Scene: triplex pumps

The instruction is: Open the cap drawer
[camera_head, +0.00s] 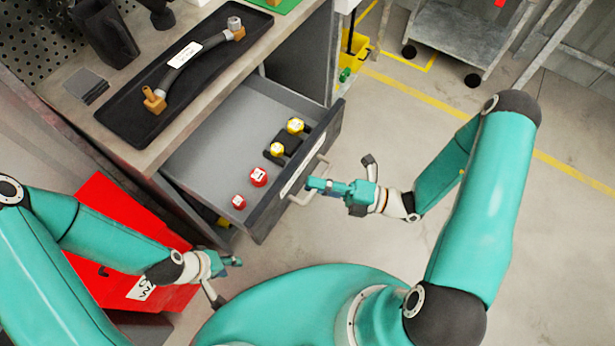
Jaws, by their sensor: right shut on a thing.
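The cap drawer (225,126) is pulled well out of the workbench.
A black tray (125,117) with a hose (190,65) lies on the bench top. A red box (110,225) stands at lower left. A grey cart (460,38) and yellow bucket (355,50) are farther back. The floor to the right is clear.

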